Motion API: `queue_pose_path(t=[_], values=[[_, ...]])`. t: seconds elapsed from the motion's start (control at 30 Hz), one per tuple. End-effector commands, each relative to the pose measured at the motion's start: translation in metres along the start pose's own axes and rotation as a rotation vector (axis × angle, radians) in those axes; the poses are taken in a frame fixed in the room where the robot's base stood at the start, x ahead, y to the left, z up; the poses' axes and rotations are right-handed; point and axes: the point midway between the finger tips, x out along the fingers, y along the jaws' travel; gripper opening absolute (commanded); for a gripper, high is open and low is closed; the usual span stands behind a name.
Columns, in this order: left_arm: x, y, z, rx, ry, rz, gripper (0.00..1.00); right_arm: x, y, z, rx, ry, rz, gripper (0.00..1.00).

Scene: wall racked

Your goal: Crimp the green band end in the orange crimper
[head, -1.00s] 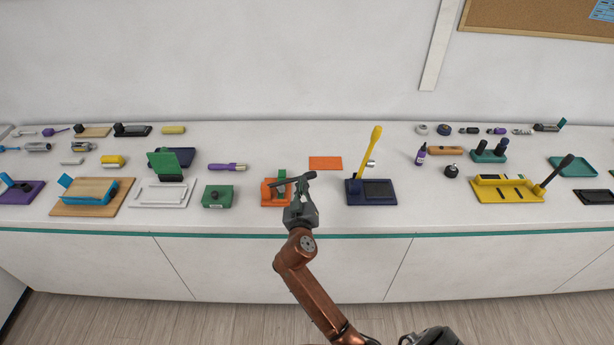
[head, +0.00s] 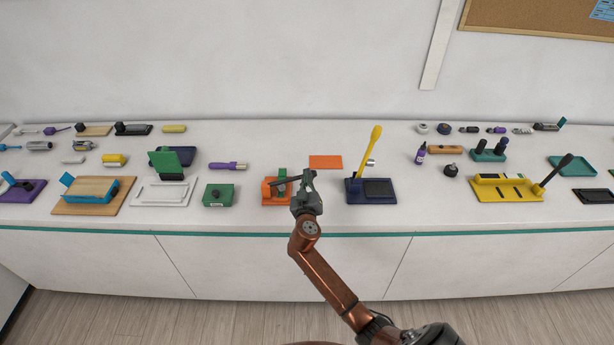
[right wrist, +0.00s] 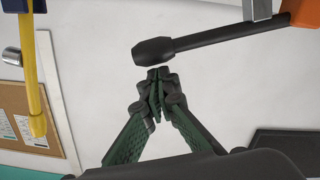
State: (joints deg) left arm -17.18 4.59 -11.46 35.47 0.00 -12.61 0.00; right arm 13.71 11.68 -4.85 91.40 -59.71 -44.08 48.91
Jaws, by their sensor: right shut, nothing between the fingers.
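The orange crimper (head: 268,196) sits near the counter's front edge, with a black lever handle pointing right. Its orange part also shows at the top right of the right wrist view (right wrist: 304,12), and the handle's thick black end (right wrist: 158,48) is near the centre. A green piece (head: 282,175) stands upright at the crimper; I cannot tell whether it is the green band's end. My right gripper (head: 307,178) is shut and empty, just right of the crimper. In the right wrist view its fingertips (right wrist: 156,76) are close to the handle's end; contact is unclear. My left gripper is out of view.
A navy press (head: 371,197) with an upright yellow lever stands right of my gripper. A green box (head: 218,196) is left of the crimper. A flat orange mat (head: 325,162) lies behind. Some bare counter lies between the crimper and the navy press.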

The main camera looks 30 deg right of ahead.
Motion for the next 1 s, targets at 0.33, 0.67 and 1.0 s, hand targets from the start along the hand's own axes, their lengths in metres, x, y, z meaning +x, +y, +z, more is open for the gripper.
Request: queue_pose_path(t=[0.33,0.67,1.0], values=[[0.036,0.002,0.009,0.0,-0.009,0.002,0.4,0.001,-0.001,0.028,0.106,-0.004,-0.005,0.0],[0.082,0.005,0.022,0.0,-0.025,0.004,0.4,0.003,-0.003,0.062,0.293,-0.004,-0.015,0.0],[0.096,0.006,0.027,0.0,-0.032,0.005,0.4,0.003,-0.002,0.072,0.382,-0.002,-0.018,0.0]])
